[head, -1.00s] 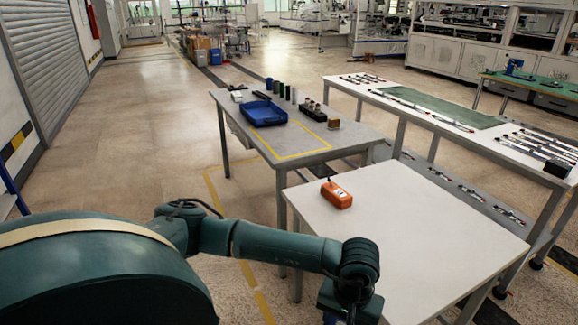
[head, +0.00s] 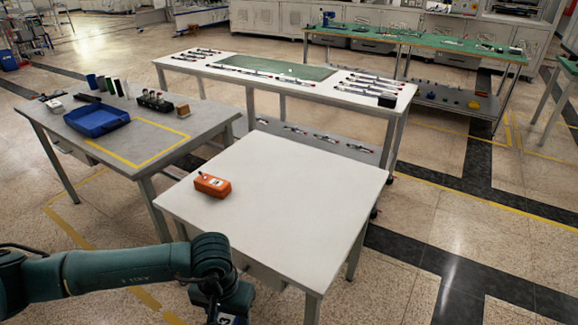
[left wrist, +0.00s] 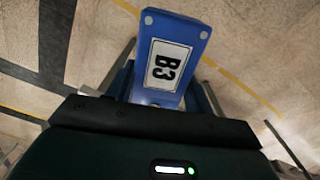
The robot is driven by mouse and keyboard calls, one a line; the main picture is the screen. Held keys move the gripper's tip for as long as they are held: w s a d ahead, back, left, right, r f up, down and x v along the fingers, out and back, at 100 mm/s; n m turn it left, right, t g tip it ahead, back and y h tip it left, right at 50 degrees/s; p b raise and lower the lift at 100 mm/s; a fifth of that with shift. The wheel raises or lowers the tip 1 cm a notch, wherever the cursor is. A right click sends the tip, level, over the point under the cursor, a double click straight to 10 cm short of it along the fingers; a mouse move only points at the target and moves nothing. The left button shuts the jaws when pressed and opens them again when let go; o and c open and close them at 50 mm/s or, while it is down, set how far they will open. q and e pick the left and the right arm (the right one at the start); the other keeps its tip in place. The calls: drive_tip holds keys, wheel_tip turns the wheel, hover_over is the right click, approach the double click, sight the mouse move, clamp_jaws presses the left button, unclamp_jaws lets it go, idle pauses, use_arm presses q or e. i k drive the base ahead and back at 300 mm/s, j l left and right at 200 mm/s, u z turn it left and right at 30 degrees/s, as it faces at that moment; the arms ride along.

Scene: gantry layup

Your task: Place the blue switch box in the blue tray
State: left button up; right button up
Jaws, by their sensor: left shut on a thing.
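The blue switch box (left wrist: 172,62) has a white label reading B3 and fills the upper middle of the left wrist view. My left gripper (left wrist: 162,98) is shut on it, with a finger on each side. In the head view my left arm comes in at the lower left. Its hand is at the bottom edge, in front of the white table, and the box is mostly cut off there. The blue tray (head: 97,121) lies on the grey table at the left, apart from the gripper, and looks empty. My right gripper is not in view.
An orange box (head: 212,185) sits on the otherwise bare white table (head: 290,200). On the grey table (head: 170,117), a yellow-taped area lies right of the tray; dark cylinders and a small rack (head: 153,101) stand behind. A long table (head: 215,70) with rods stands further back.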

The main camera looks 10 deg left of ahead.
sight(96, 119)
drive_tip(key=i+j+z, duration=0.15)
drive_tip(key=j, duration=0.55)
drive_tip(key=j+z, duration=0.15)
drive_tip(key=j, duration=0.55)
drive_tip(key=j+z, duration=0.15)
drive_tip(key=j, duration=0.55)
drive_tip(key=j+z, duration=0.2)
drive_tip(key=j, duration=0.5)
drive_tip(key=j+z, duration=0.15)
drive_tip(key=j, duration=0.6)
drive_tip(key=j+z, duration=0.15)
drive_tip(key=j, duration=0.55)
drive_tip(key=k+j+z, duration=0.15)
drive_tip(key=j, duration=0.5)
drive_tip(key=k+j+z, duration=0.15)
drive_tip(key=j, duration=0.5)
drive_tip(key=k+j+z, duration=0.1)
drive_tip(key=j, duration=0.35)
drive_tip(key=k+j+z, duration=0.1)
drive_tip(key=k+j, duration=0.15)
drive_tip(key=j, duration=0.2)
drive_tip(key=k+j+z, duration=0.1)
drive_tip(key=k+j, duration=0.15)
drive_tip(key=j, duration=0.2)
drive_tip(key=k+j+z, duration=0.1)
drive_tip(key=j, duration=0.3)
drive_tip(key=k, duration=0.1)
